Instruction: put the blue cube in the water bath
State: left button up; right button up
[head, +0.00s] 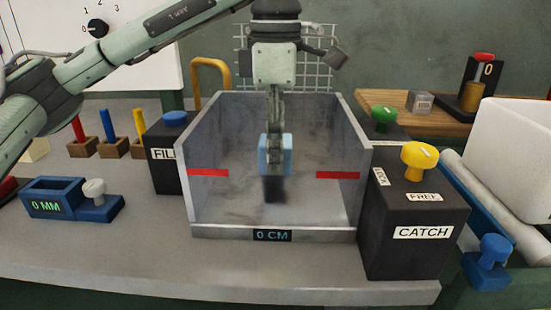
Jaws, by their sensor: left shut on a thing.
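The water bath (205,215) is an open grey-walled tank in the middle of the head view. It has red marks on its sides and a "0 CM" display in front. My left gripper (274,150) points straight down inside the outline of the tank. It is shut on the blue cube (262,155), whose sides show past the fingers. A dark patch shows just below the cube; I cannot tell whether the cube touches the bottom. My right gripper is not in view.
A black box marked "FILL" with a blue knob (175,118) stands left of the tank. A black "CATCH" box (415,255) with a yellow knob (419,157) stands right. A yellow pipe (211,66) rises behind. A blue "0 MM" device (55,193) sits at left. The front counter is clear.

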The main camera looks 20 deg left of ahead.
pick_arm(q)
jog(key=shift+f, duration=1.05)
jog(key=shift+f, duration=0.15)
jog(key=o, duration=0.9)
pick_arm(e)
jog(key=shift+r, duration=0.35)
pick_arm(q)
jog(key=shift+o, duration=0.2)
notch_tip(320, 180, up, 12)
jog(key=shift+f+p, duration=0.25)
jog(key=shift+p, duration=0.5)
jog(key=shift+r, duration=0.4)
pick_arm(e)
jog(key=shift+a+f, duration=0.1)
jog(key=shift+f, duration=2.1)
